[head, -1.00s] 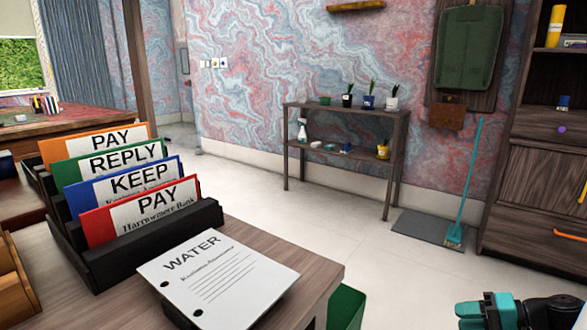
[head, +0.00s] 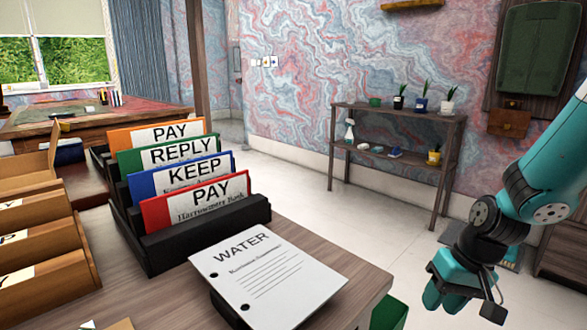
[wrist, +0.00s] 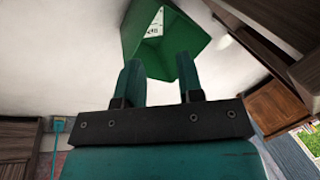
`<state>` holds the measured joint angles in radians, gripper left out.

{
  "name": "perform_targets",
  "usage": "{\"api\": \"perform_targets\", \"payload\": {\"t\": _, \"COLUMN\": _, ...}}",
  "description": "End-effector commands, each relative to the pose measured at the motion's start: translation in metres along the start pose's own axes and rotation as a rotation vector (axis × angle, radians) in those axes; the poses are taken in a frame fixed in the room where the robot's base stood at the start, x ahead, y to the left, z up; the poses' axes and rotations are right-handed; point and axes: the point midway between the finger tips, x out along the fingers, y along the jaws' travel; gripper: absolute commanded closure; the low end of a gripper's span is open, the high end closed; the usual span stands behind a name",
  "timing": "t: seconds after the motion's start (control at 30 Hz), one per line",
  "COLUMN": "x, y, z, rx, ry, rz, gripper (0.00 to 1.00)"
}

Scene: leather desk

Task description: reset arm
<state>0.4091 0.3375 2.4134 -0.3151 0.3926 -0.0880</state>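My arm comes in from the right edge of the head view, and my gripper (head: 462,290) hangs fingers down to the right of the desk, clear of the desk edge. In the wrist view my gripper (wrist: 160,85) has its two teal fingers spread apart with nothing between them. Beyond the fingertips is an open green bin (wrist: 190,40) with something pale inside. The same bin (head: 388,314) shows partly beside the desk in the head view.
A white WATER letter (head: 268,265) lies near the front right of the wooden desk (head: 355,292). A black rack (head: 210,246) holds several coloured folders. Brown wooden holders (head: 40,275) stand at left. A plant shelf (head: 395,145) stands by the wall, with open floor before it.

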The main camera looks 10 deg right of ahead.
Motion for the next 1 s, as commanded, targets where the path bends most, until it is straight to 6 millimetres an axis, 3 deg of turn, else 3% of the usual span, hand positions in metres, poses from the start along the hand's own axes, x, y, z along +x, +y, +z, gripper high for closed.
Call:
{"api": "perform_targets", "payload": {"t": 0.03, "x": -0.008, "y": -0.016, "z": 0.005, "rx": -0.055, "ry": 0.019, "rz": 0.05, "gripper": 0.66}}
{"api": "perform_targets", "payload": {"t": 0.1, "x": -0.017, "y": -0.031, "z": 0.011, "rx": -0.104, "ry": 0.047, "rz": 0.114, "gripper": 0.66}}
{"api": "perform_targets", "payload": {"t": 0.33, "x": -0.046, "y": -0.064, "z": 0.033, "rx": -0.238, "ry": 0.163, "rz": 0.256, "gripper": 0.66}}
{"api": "perform_targets", "payload": {"t": 0.4, "x": -0.028, "y": -0.078, "z": 0.044, "rx": -0.289, "ry": 0.146, "rz": 0.21, "gripper": 0.66}}
{"api": "perform_targets", "payload": {"t": 0.7, "x": -0.005, "y": -0.138, "z": 0.099, "rx": -0.528, "ry": 0.04, "rz": 0.024, "gripper": 0.66}}
{"api": "perform_targets", "payload": {"t": 1.0, "x": 0.007, "y": -0.166, "z": 0.155, "rx": -0.747, "ry": -0.052, "rz": -0.089, "gripper": 0.66}}
